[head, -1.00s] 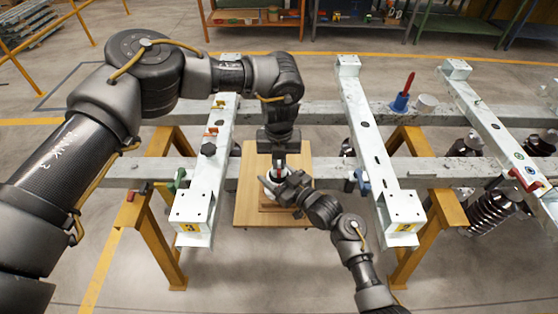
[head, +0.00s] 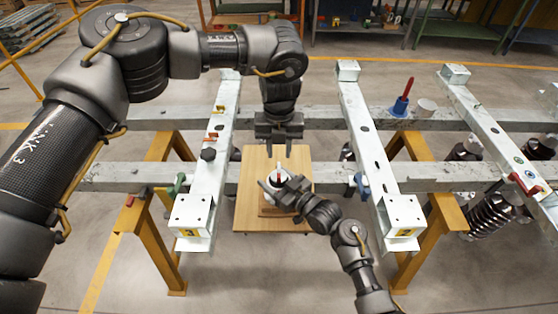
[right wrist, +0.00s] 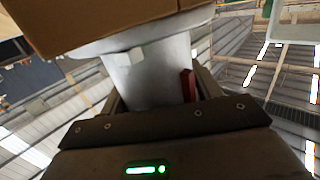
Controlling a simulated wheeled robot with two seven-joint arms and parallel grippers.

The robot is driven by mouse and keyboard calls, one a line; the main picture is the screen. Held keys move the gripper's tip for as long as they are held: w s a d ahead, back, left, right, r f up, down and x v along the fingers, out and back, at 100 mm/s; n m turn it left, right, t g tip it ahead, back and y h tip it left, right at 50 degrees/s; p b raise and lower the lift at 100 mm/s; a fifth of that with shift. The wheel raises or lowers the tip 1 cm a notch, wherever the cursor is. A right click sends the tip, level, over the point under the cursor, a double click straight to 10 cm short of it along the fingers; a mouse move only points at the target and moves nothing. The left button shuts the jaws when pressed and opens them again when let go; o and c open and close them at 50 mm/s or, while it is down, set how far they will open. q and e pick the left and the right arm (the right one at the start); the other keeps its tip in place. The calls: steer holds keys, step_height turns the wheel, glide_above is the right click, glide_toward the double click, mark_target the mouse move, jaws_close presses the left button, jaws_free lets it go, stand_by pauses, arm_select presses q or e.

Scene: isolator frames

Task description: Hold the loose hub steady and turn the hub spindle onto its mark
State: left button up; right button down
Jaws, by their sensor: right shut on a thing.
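The loose hub (head: 267,187) is a white round part on a small wooden block on the board, between the two pale crossbars. A thin upright piece with red on it, likely the spindle (head: 279,174), stands up at the hub's middle; its mark is too small to make out. My right gripper (head: 287,189) is shut on the hub from the lower right. In the right wrist view the hub (right wrist: 145,78) is a white cylinder between the fingers, with a red tab (right wrist: 188,86) beside it. My left gripper (head: 279,152) is open and empty, pointing down above the spindle.
The wooden board (head: 246,214) has bare room around the hub. Pale crossbars (head: 220,125) (head: 370,150) flank it, resting on long grey beams over yellow trestles (head: 160,230). A blue holder with a red handle (head: 403,98) stands on the far beam.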

arm_select(q)
step_height(320, 180, up, 5)
steer(key=shift+r, duration=0.1)
stand_by(0.4)
arm_select(e)
steer(key=shift+c, duration=1.3)
jaws_free()
